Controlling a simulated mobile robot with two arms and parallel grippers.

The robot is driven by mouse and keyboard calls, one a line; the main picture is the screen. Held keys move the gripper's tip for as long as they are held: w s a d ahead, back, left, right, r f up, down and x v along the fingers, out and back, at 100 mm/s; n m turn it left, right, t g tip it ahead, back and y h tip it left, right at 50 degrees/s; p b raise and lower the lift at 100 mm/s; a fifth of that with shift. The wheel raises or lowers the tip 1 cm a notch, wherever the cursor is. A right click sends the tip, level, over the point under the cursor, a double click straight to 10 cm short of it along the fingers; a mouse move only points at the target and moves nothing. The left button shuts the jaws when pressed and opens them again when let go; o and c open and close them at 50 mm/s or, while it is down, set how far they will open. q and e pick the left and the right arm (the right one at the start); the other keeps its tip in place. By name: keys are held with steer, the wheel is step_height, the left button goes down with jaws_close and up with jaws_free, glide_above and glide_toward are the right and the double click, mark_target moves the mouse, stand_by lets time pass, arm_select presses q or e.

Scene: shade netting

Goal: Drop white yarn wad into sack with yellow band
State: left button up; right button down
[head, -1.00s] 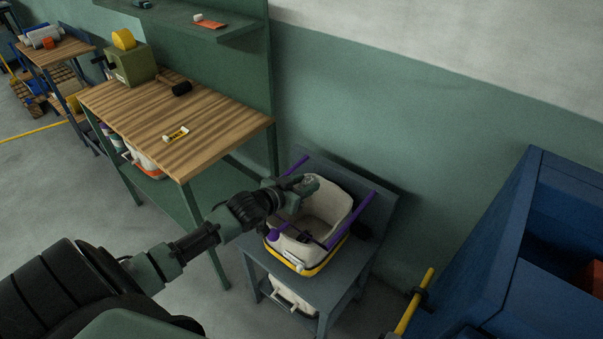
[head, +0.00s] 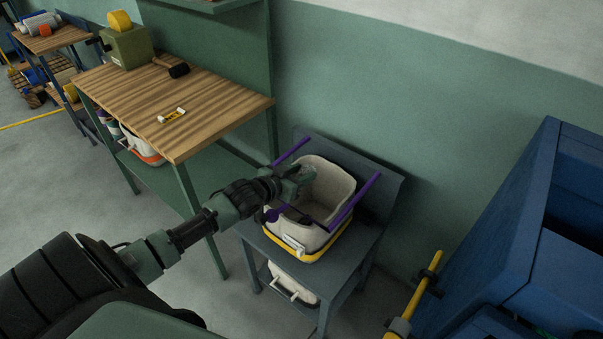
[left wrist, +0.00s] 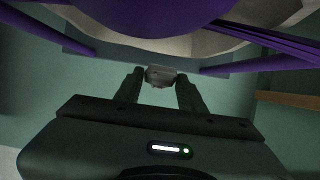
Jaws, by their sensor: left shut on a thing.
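The cream sack with the yellow band (head: 316,253) stands open on a small grey-blue stand (head: 340,283). Purple bars run along both sides of its mouth. My left gripper (head: 303,175) reaches over the sack's left side, close to its mouth. In the left wrist view my left gripper (left wrist: 158,86) is shut on a small greyish-white wad (left wrist: 160,75) held between its fingertips. In the head view the wad is too small and hidden to make out clearly. The sack's rim and purple parts fill the top of the left wrist view. My right gripper is not in view.
Another pale sack (head: 292,284) sits on the stand's lower shelf. A wooden-topped workbench (head: 170,110) with a mallet (head: 176,70) and a small yellow tool (head: 172,115) stands left. A large blue cabinet (head: 500,230) with a yellow bar (head: 421,290) stands right.

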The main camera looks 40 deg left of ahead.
arm_select(q)
steer(key=o, duration=1.4)
steer(key=shift+s, duration=0.1)
steer(key=v, duration=0.7)
steer(key=shift+s+r, duration=0.2)
steer(key=shift+s, duration=0.15)
